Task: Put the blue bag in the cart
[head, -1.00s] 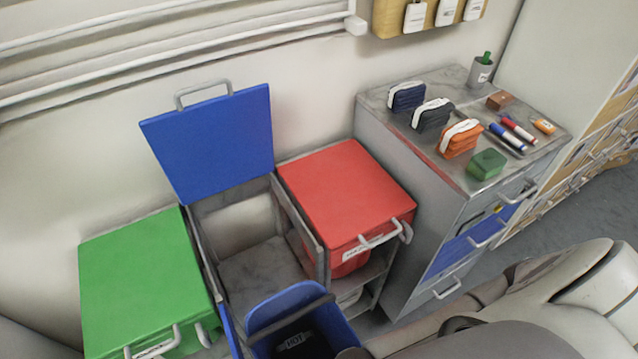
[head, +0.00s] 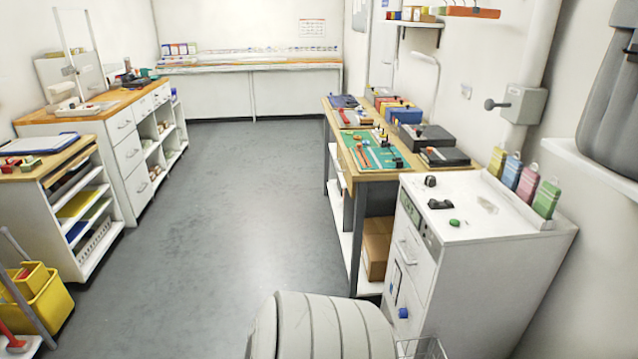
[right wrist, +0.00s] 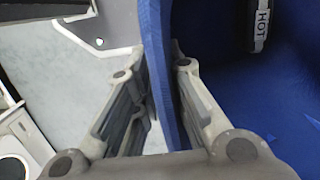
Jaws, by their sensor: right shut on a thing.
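In the right wrist view, the blue bag (right wrist: 221,85) fills the right side, with only part of its wall and inside showing. The bag does not show in the head view. I cannot make out a cart for certain; only the rim of a wire basket (head: 421,348) shows at the bottom of the head view. My left gripper is not in view.
Grey floor (head: 235,190) runs clear down the middle. A white cabinet (head: 470,250) and a workbench with a green mat (head: 388,158) stand on the right. Drawer units (head: 130,150) line the left. A yellow bucket (head: 48,306) stands at the lower left.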

